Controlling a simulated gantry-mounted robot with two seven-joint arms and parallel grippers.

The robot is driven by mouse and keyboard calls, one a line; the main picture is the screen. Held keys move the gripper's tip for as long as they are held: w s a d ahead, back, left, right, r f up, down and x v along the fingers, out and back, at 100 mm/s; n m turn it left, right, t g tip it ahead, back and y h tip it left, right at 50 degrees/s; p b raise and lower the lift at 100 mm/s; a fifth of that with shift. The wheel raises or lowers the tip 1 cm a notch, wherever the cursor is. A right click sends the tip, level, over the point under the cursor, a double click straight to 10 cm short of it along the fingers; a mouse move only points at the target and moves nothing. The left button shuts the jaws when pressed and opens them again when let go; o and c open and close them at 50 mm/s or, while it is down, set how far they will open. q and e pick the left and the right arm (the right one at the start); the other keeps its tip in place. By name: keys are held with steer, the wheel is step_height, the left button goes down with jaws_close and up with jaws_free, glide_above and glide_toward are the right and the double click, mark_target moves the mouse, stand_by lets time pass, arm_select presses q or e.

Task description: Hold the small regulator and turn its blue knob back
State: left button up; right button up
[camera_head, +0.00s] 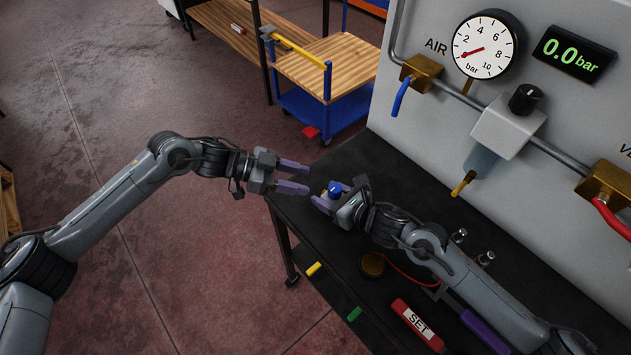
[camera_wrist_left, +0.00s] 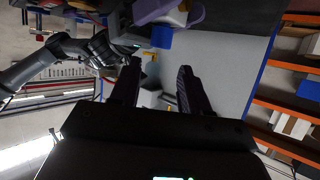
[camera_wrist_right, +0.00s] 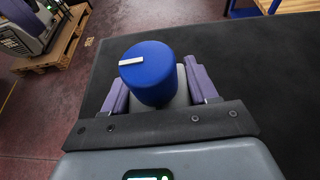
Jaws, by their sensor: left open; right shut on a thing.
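The small regulator's blue knob (camera_head: 335,188) sits at the tip of my right gripper (camera_head: 330,197) in the head view. The right wrist view shows the blue knob (camera_wrist_right: 149,73) from close up, with a white mark on its top. The regulator's grey body (camera_wrist_right: 180,88) is between the purple fingers of my right gripper (camera_wrist_right: 158,92), which is shut on it. My left gripper (camera_head: 300,178) is open and empty, left of the knob and apart from it. In the left wrist view the blue knob (camera_wrist_left: 162,37) shows near the top, beyond the fingers of the left gripper (camera_wrist_left: 155,75).
The grey panel behind holds a gauge (camera_head: 486,46), a display reading 0.0 bar (camera_head: 574,54), and a blue-handled valve (camera_head: 401,96). A wooden-topped cart (camera_head: 325,68) stands beyond.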

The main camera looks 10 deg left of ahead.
arm_select(q)
steer(key=shift+v, duration=2.4)
arm_select(e)
steer(key=o, duration=1.3)
